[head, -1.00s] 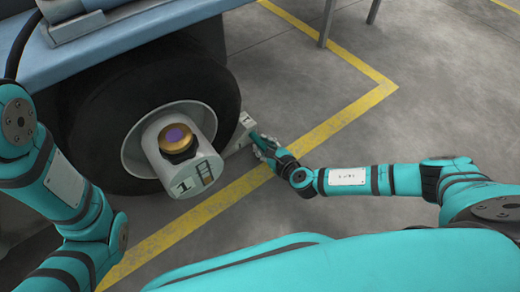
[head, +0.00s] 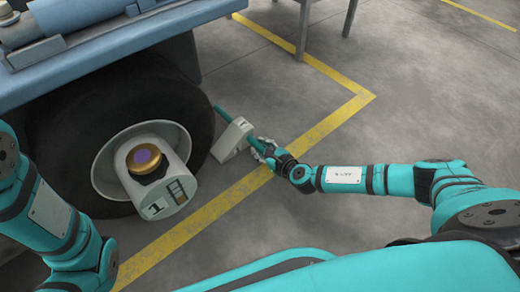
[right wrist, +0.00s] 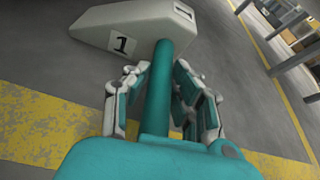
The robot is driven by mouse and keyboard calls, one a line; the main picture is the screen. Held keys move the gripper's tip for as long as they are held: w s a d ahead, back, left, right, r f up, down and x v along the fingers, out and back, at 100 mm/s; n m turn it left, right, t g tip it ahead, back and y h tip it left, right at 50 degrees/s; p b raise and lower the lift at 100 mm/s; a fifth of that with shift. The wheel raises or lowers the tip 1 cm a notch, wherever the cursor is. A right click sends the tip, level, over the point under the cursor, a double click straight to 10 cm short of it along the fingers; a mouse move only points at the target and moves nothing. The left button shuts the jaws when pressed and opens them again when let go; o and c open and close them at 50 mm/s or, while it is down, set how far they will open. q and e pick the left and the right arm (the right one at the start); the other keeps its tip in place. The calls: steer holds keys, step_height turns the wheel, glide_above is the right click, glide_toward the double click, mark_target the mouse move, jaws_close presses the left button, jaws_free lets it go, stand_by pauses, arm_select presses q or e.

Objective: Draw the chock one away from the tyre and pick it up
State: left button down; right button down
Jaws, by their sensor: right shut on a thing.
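Chock one (head: 233,140) is a light grey wedge marked 1, just right of the black tyre (head: 192,105) in the head view. A strip of floor shows between them. My right gripper (head: 262,150) is at the chock's right side. In the right wrist view, the chock (right wrist: 115,25) is beyond my right gripper (right wrist: 160,95), whose fingers are shut around the chock's teal handle (right wrist: 158,85). I cannot tell whether the chock's underside touches the floor. My left arm shows at the left, but its gripper is out of view.
The blue vehicle body (head: 120,45) overhangs the tyre. A pale hub (head: 168,190) marked 1, with a gold cap, juts out from the wheel. A yellow floor line (head: 225,200) runs below the chock. Grey metal legs (head: 302,30) stand at the back. Floor to the right is open.

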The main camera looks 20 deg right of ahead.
steer(key=shift+d, duration=0.1)
steer(key=c, duration=1)
jaws_free()
steer(key=shift+c, duration=0.2)
steer(key=shift+s, duration=0.1)
steer(key=v, duration=1.1)
steer(key=shift+s+r, duration=0.25)
steer(key=shift+s, duration=0.1)
